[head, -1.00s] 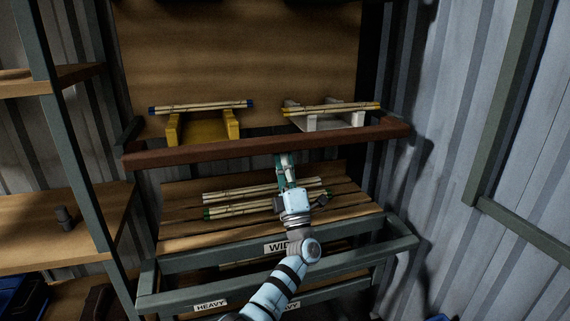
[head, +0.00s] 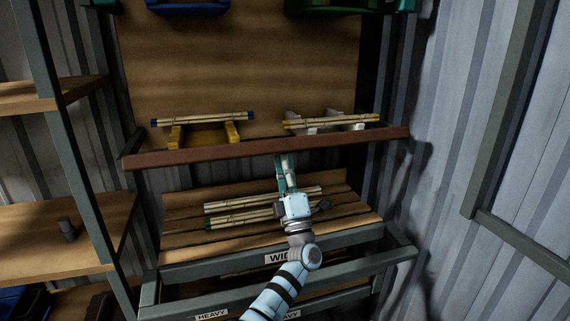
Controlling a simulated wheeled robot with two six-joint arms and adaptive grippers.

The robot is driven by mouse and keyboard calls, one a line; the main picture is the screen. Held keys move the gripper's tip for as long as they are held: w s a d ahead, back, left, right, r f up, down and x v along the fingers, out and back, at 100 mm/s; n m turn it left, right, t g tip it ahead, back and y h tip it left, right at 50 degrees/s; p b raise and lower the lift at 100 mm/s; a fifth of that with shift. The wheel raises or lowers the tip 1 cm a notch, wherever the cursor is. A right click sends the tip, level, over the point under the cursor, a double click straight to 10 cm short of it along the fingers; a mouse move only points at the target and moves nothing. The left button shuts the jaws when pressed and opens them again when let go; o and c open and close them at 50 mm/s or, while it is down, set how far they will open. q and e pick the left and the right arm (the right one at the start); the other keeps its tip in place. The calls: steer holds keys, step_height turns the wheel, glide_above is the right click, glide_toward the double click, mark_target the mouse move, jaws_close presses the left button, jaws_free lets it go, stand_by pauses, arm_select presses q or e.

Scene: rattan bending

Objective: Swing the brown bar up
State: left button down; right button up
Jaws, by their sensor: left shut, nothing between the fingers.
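The brown bar (head: 200,153) runs across the front of the upper shelf, nearly level and slightly higher at its right end. It partly covers the bases of the yellow stand (head: 232,132) and the white stand (head: 358,126). My left gripper (head: 284,160) is shut and empty, pointing up, with its fingertips at the lower edge of the bar near its middle. I cannot tell for sure whether they touch it. My right gripper is out of view.
A blue-tipped cane bundle (head: 203,119) and a yellow-tipped bundle (head: 330,121) lie on the stands. More bundles (head: 245,213) lie on the slatted shelf beside my left arm. A green frame post (head: 85,185) stands left, and a corrugated wall (head: 470,120) is right.

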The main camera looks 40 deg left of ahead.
mark_target(285, 148)
arm_select(q)
steer(key=shift+d+r, duration=0.1)
steer(key=shift+r, duration=0.15)
steer(key=shift+s+d+r+p, duration=0.15)
steer(key=shift+r+p, duration=0.7)
steer(key=shift+p, duration=0.1)
steer(key=shift+r+p, duration=0.75)
steer(key=shift+r, duration=0.25)
